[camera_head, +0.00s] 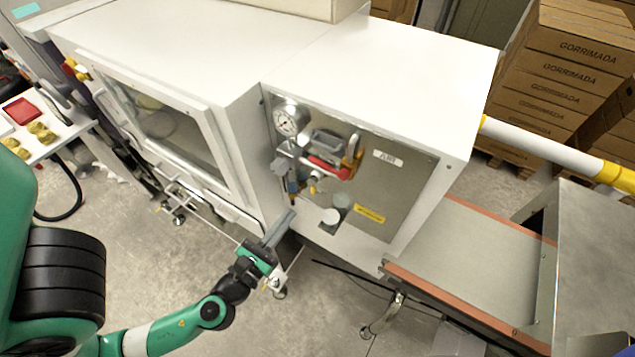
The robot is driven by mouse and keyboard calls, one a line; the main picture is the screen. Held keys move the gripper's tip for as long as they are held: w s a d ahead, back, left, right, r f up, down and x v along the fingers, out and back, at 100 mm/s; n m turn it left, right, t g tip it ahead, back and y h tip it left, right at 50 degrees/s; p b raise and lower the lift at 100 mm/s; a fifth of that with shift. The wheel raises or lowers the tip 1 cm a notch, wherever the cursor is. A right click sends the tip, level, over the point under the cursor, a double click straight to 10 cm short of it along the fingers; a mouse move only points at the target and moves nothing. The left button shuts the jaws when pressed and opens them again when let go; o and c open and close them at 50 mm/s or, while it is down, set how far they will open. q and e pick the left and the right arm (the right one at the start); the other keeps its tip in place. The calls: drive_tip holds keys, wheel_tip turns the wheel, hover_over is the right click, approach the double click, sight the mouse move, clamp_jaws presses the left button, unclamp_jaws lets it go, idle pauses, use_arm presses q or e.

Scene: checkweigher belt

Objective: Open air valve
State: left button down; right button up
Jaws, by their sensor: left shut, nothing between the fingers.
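The air valve (328,168) has a red handle and sits in a recessed panel on the white machine's front. A yellow piece (352,150) stands at the right end of the red handle. A round pressure gauge (285,122) is at the panel's upper left, above brass and grey fittings. A label reading "AIR" (387,158) is to the right of the valve. My left gripper (287,217) is shut and empty, below and left of the valve, in front of the panel's lower edge and apart from the valve. My right gripper is not in view.
A clear-windowed door (160,125) is left of the panel. A conveyor belt (470,255) with orange edges runs at the lower right. A yellow-and-white post (555,150) crosses at right, before stacked cartons (560,70). Open floor lies below the machine.

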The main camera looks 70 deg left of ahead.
sight(327, 167)
use_arm(q)
drive_tip(key=w+a+r+p, duration=0.4)
drive_tip(key=w+a+p, duration=0.2)
drive_tip(key=w, duration=0.2)
drive_tip(key=shift+w+r+p, duration=0.25)
drive_tip(key=shift+w+p, duration=0.1)
drive_tip(key=shift+w, duration=0.05)
